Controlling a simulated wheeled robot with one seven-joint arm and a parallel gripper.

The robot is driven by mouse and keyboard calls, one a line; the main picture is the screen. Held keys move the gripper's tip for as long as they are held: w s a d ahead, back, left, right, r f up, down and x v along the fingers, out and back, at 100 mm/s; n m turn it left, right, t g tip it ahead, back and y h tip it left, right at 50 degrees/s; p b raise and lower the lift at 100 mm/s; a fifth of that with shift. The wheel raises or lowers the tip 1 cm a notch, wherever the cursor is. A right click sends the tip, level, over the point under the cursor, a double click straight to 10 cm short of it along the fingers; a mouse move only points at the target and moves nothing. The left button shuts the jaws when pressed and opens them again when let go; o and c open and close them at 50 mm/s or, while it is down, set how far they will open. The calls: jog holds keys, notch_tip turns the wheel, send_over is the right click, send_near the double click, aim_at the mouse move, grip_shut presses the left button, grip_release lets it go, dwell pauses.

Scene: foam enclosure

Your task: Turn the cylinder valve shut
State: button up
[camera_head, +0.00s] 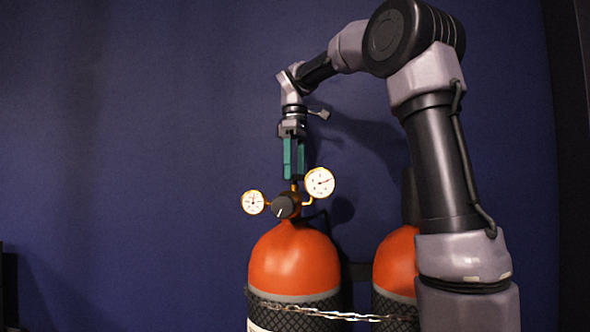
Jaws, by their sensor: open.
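An orange gas cylinder (294,262) stands upright against the blue wall. A dark round knob with a white mark (286,206) sits near its top, with brass fittings around it. A white-faced gauge (253,202) is to the left of the knob, and a larger gauge (320,183) is up and to the right. My gripper (293,177) points straight down above the cylinder top, with its teal fingers open. The fingertips are just above the brass fitting behind the knob. I cannot tell whether they touch it. The cylinder valve itself is not clearly visible.
A second orange cylinder (396,262) stands to the right, partly hidden by my arm. A metal chain (335,315) runs across the front of both cylinders. The dark blue wall (130,140) is close behind. The space left of the cylinders looks clear.

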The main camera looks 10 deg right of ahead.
jog(key=c, duration=1.4)
jog(key=shift+m, duration=0.4)
jog(key=m, duration=0.4)
jog(key=shift+m, duration=0.3)
jog(key=m, duration=0.5)
jog(key=shift+m, duration=0.3)
jog(key=m, duration=0.5)
jog(key=shift+r, duration=0.1)
jog(key=shift+m, duration=2.3)
